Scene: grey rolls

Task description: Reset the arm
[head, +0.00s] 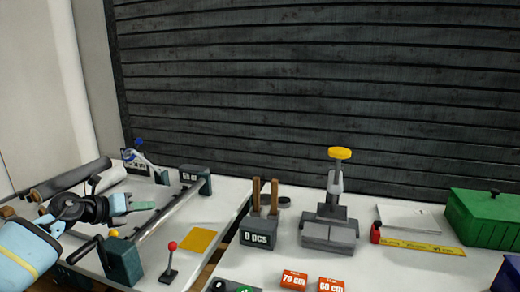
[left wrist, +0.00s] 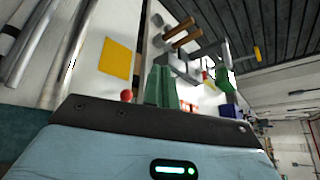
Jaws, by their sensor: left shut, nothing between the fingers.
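My left gripper (head: 131,204) comes in from the left in the head view, over the left table. Its green fingers are together and nothing is between them. In the left wrist view the green fingers (left wrist: 161,86) point away from the camera, also shut and empty. My left arm is bent at the lower left of the head view. My right gripper is not in view.
The left table holds a grey roll (head: 68,180), a metal rail, a yellow sheet (head: 199,241) and a red-knobbed lever (head: 171,262). The right table holds a counter block (head: 259,236), a yellow-topped press (head: 337,190), a ruler (head: 423,246), orange blocks (head: 294,280) and a green box (head: 487,218).

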